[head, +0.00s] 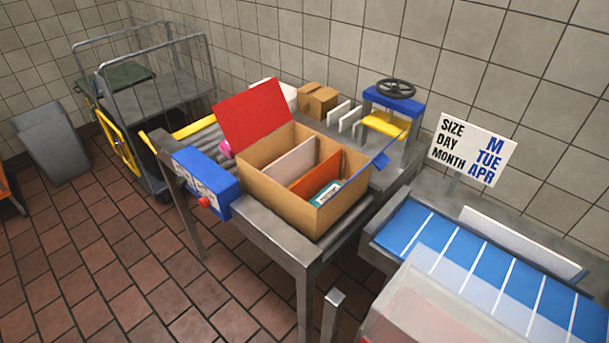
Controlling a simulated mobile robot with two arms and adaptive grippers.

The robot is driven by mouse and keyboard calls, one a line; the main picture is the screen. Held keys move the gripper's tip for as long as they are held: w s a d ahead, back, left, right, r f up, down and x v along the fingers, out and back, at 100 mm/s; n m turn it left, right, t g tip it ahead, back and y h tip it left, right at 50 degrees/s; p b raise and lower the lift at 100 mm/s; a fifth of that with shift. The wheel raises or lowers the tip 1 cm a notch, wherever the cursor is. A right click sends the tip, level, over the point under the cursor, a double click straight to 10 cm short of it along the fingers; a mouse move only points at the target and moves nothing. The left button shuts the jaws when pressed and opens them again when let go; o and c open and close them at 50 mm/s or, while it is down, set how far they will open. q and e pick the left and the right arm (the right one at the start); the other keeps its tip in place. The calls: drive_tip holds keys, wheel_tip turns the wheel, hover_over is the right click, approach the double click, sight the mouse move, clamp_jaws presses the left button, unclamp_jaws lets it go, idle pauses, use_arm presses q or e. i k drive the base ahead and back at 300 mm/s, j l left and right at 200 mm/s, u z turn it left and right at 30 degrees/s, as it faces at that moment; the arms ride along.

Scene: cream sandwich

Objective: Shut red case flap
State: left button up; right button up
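The red flap (254,113) stands open, tilted up and back from the far-left edge of a cardboard case (268,191). The case is open at the top and sits on a grey metal table (282,239). Inside are a pale divider (292,163) and an orange-red divider (316,174). A teal and white packet (325,194) lies in the right compartment. The lower inside of the case is partly hidden by its walls. Neither of my grippers is in view.
A blue control box (206,182) is at the table's left end. A press with a black handwheel (396,88) and a small cardboard box (317,101) stand behind. A blue striped conveyor (470,262) and a sign (472,149) are right.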

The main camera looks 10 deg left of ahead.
sight(245, 118)
drive_tip(key=j+z, duration=0.1)
drive_tip(key=z, duration=0.3)
drive_tip(key=j+z, duration=0.35)
drive_tip(key=j, duration=0.5)
drive_tip(key=k+j+z, duration=0.1)
drive_tip(key=j+z, duration=0.3)
drive_tip(key=j, duration=0.4)
